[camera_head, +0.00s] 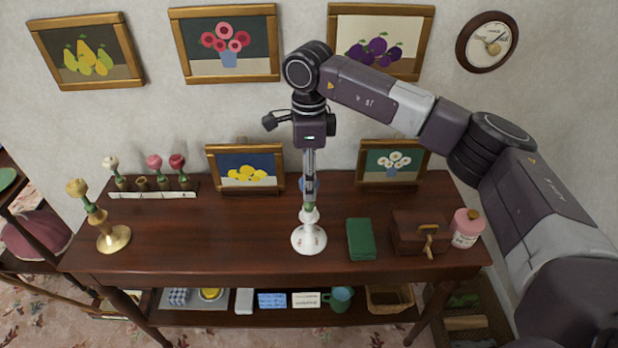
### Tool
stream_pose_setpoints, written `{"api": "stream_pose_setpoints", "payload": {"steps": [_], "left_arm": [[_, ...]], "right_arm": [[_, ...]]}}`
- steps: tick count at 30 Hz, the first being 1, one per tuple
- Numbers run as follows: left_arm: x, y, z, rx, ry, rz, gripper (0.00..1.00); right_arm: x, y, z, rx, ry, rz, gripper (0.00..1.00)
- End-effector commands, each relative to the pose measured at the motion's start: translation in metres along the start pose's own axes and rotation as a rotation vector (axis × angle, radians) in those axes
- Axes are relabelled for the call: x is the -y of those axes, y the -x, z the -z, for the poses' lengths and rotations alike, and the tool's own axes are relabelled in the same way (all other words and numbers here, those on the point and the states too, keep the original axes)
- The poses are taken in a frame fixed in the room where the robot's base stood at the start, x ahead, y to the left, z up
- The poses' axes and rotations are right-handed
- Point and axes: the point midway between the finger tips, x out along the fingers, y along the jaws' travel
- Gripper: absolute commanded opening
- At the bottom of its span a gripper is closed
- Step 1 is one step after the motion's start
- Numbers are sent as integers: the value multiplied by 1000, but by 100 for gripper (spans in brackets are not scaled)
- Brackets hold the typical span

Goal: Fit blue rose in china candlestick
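The white china candlestick (309,240) stands upright on the brown wooden table, near its front edge and right of the middle. My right gripper (309,198) points straight down above it, its narrow fingers seen nearly edge-on. The blue rose (316,185) is mostly hidden behind the fingers, which appear closed on it. The rose's lower end is at the candlestick's top. Whether it is inside the socket or just over it, I cannot tell. My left gripper is not in view.
A brass candlestick (114,238) with a yellowish rose stands at the table's left. A rack (152,194) holds white, pink and red roses behind it. The left-middle tabletop is clear.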

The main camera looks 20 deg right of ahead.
Motion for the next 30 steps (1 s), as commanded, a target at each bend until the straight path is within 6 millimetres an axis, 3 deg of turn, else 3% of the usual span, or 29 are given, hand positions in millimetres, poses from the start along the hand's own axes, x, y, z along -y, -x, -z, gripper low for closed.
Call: {"api": "stream_pose_setpoints", "payload": {"steps": [15,21,30], "left_arm": [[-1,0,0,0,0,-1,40],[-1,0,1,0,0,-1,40],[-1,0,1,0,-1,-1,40]], "right_arm": [[0,97,-1,1,0,3,53],[0,114,0,0,0,1,53],[0,117,0,1,0,0,53]]}}
